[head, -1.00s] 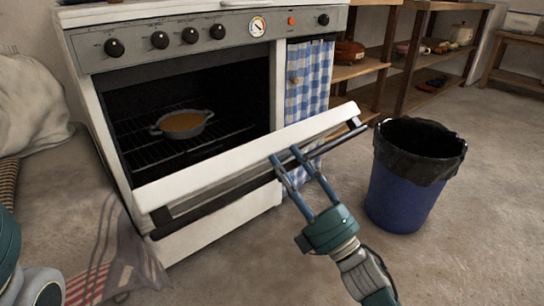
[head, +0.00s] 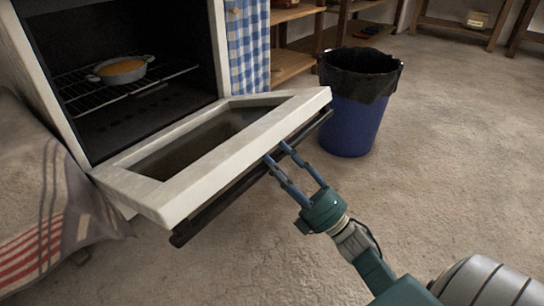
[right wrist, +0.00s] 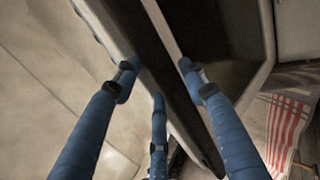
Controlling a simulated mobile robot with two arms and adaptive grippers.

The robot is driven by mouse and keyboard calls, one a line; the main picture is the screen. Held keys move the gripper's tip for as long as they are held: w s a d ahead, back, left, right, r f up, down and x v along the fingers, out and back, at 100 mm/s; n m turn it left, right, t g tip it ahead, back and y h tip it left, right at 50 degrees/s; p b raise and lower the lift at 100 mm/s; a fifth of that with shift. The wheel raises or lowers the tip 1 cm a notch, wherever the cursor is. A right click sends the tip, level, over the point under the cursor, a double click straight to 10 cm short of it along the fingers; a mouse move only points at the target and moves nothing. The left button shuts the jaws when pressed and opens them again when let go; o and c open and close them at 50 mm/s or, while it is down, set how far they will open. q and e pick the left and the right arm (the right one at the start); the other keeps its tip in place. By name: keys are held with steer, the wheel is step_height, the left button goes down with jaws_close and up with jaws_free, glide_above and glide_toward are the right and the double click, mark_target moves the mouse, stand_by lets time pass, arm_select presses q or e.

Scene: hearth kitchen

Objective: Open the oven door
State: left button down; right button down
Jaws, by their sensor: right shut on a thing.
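The oven door (head: 190,187) is a white frame with a dark glass window, hinged at its bottom edge. It hangs well open, tilted down and out from the dark oven cavity (head: 140,60). Its long dark handle bar (head: 236,187) runs along the outer edge. My right gripper (head: 277,160) is shut on the handle right of its middle. In the right wrist view its blue fingers (right wrist: 155,85) lie on both sides of the dark bar. My left gripper is not in view.
A pan of orange food (head: 120,70) sits on the oven rack. A blue bin with a black liner (head: 352,125) stands just right of the door. A striped cloth (head: 40,240) hangs at the left. The floor in front is clear.

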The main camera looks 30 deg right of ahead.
steer(key=shift+w+f, duration=0.15)
steer(key=shift+f, duration=0.35)
steer(key=c, duration=1.1)
jaws_free()
steer(key=shift+w+a, duration=0.1)
steer(key=shift+r+v, duration=0.15)
steer(key=shift+v, duration=2.85)
steer(key=shift+r+v, duration=0.1)
steer(key=shift+v, duration=2.9)
steer(key=shift+r, duration=0.1)
